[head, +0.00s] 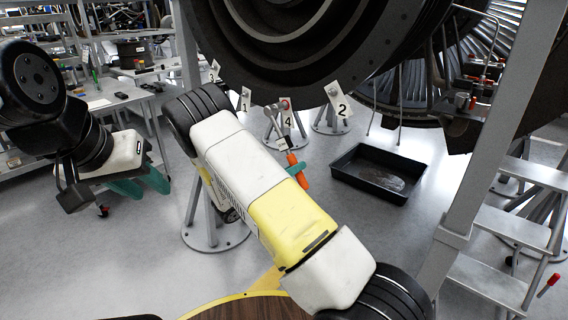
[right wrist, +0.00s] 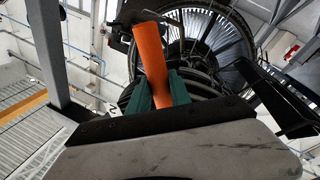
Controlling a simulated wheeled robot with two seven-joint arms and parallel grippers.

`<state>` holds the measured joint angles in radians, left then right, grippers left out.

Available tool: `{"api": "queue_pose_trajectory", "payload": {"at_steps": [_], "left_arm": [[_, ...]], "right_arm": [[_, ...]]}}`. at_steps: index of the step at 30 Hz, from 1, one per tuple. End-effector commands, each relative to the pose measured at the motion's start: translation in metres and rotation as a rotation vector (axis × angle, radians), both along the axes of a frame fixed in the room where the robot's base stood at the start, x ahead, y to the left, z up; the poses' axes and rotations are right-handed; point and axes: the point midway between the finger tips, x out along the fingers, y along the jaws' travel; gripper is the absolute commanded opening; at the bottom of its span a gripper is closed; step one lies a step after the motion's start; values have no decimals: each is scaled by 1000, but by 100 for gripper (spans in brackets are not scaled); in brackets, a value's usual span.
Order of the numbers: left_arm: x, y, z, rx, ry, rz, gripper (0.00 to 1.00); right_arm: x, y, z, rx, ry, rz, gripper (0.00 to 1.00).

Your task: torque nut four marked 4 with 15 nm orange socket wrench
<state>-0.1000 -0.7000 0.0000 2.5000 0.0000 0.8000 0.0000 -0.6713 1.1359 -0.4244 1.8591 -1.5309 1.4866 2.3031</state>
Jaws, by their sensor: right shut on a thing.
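The orange socket wrench (head: 299,174) hangs below the engine in the head view, its metal shaft rising toward the tag marked 4 (head: 287,119). My right gripper (head: 297,169) is shut on its orange handle, partly hidden behind my right arm. In the right wrist view the orange handle (right wrist: 150,55) stands between the teal fingers (right wrist: 158,92). The wrench head is close to the tag marked 4, but I cannot tell whether it sits on the nut. Nut four is too small to make out. My left gripper (head: 147,188) is empty at the left, its teal fingers apart.
Tags marked 1 (head: 245,100), 2 (head: 338,99) and 3 (head: 214,71) hang along the dark engine ring (head: 300,40). A black tray (head: 350,184) lies on the floor. A grey post and steps (head: 513,230) stand at the right. A workbench (head: 110,100) is at the left.

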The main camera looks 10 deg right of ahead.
Motion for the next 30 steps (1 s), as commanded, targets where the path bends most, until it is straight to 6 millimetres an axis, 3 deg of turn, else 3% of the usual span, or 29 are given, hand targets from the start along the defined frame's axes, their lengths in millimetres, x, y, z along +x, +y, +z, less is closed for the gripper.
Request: {"api": "queue_pose_trajectory", "payload": {"at_steps": [30], "left_arm": [[0,0,0,0,0,0,36]], "right_arm": [[9,-12,1,-1,-2,-1,0]]}}
